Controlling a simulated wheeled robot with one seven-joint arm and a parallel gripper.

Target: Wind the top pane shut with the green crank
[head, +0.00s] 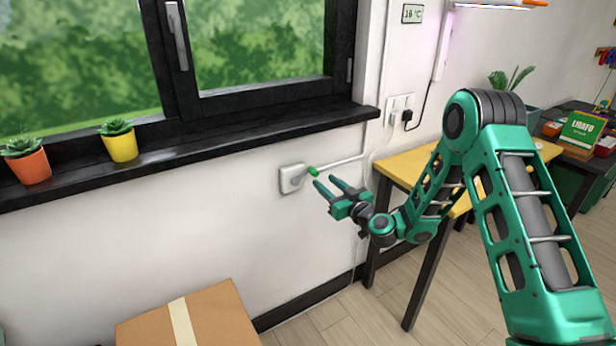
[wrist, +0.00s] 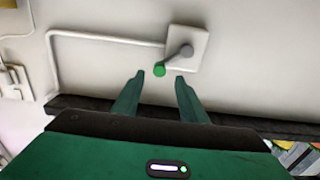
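The green crank knob (head: 314,171) sticks out from a white wall box (head: 291,179) below the window sill. In the wrist view the green knob (wrist: 159,71) sits at the end of a grey crank arm (wrist: 180,52) on the white box (wrist: 187,47). My gripper (head: 324,187) is open, its fingers pointing at the wall close to the knob. In the wrist view the fingertips of my gripper (wrist: 160,75) lie on either side of the knob; I cannot tell whether they touch it. The top pane is out of view.
A dark window sill (head: 240,143) with two potted plants (head: 121,141) runs above the crank. A white conduit (head: 345,158) runs from the box along the wall. A yellow table (head: 405,165) stands at the right, and a cardboard box (head: 215,315) is at the lower left.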

